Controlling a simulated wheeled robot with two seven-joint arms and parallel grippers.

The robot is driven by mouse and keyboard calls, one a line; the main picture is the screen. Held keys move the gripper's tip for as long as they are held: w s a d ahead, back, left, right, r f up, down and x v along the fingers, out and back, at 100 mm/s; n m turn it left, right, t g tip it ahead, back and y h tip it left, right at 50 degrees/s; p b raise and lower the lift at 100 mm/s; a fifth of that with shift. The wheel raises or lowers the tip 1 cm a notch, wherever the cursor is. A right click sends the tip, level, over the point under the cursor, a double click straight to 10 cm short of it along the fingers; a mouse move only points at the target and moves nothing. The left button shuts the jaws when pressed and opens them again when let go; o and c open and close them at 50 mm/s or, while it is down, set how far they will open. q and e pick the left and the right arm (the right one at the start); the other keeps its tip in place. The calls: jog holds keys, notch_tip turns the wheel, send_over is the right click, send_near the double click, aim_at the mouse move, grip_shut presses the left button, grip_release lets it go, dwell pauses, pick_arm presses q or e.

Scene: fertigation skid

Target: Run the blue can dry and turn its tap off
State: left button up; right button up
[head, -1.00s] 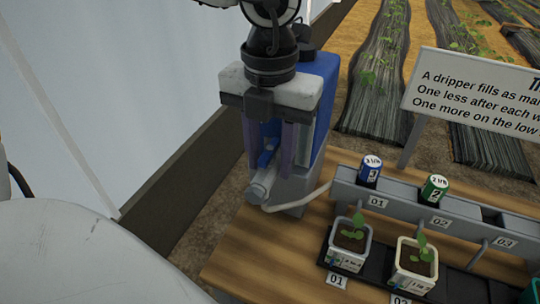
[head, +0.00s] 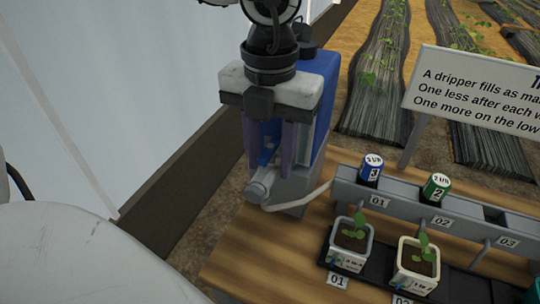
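The blue can (head: 326,100) stands on a grey stand (head: 302,184) at the table's left back, partly hidden by my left arm. Its tap has a pale grey round body (head: 261,186) and a small blue lever (head: 267,153). My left gripper (head: 268,160) points down over the tap, with its two purple-grey fingers on either side of the blue lever. I cannot tell whether the fingers touch the lever. The level inside the can is not visible. My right gripper is not in view.
A pale hose runs from the stand to a grey rail (head: 408,204) holding a blue dripper (head: 370,170) and a green dripper (head: 435,188). Potted seedlings (head: 349,246) stand on a black tray in front. A sign (head: 480,95) stands behind. Bare wooden table (head: 245,255) lies at front left.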

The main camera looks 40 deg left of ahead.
aim_at(269, 147)
pick_arm(q)
jog(key=shift+f, duration=0.1)
notch_tip(269, 147, up, 8)
jog(key=p, duration=0.4)
dwell(0.7)
